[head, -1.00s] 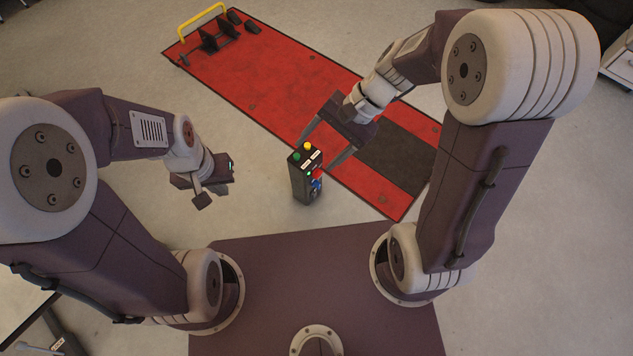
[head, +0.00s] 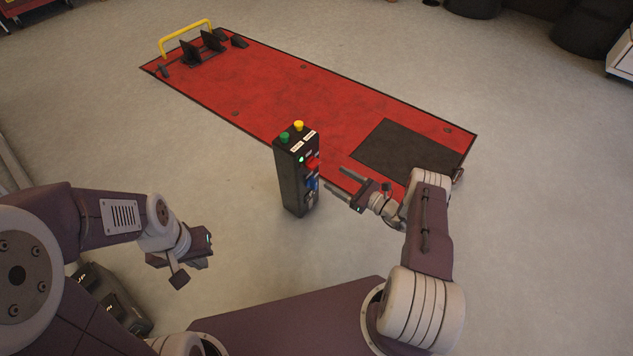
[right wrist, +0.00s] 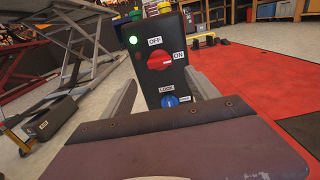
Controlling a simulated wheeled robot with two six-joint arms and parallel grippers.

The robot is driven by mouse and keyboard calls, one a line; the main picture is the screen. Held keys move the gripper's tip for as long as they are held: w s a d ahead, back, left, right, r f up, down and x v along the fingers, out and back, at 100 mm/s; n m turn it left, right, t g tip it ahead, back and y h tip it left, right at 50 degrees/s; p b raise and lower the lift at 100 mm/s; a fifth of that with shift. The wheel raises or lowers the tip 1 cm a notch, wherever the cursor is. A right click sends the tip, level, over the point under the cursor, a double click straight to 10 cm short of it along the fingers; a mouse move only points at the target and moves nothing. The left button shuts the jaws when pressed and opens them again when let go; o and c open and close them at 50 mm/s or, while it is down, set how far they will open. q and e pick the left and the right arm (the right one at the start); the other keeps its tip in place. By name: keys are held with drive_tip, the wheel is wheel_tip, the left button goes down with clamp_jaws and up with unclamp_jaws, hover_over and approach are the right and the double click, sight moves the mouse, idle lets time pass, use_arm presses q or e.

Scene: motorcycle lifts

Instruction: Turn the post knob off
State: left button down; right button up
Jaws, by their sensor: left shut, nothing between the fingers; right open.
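The black control post (head: 292,178) stands upright on the floor beside the red lift. Its red knob (head: 312,163) is on the right-hand face; in the right wrist view the red knob (right wrist: 160,61) sits between the OFF label above and the ON label at right. Its pale mark lies roughly level, towards ON. A green light (right wrist: 133,40) glows on that face. My right gripper (head: 335,181) is open and empty, right of the post, its fingers towards the knob face and apparently apart from it. My left gripper (head: 189,276) is shut and empty, left of the post.
A blue knob (right wrist: 169,101) marked LOCK is below the red one. Green (head: 284,137) and yellow (head: 298,126) buttons top the post. The red lift platform (head: 300,95) lies low behind it. The floor between my left gripper and the post is clear.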

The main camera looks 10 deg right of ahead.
sight(317, 166)
drive_tip(key=b+x, duration=0.4)
drive_tip(key=x, duration=0.4)
drive_tip(key=shift+w+a+r, duration=0.1)
drive_tip(key=shift+w+a, duration=0.25)
drive_tip(key=shift+w, duration=0.1)
drive_tip(key=c, duration=1.4)
drive_tip(key=shift+o, duration=0.2)
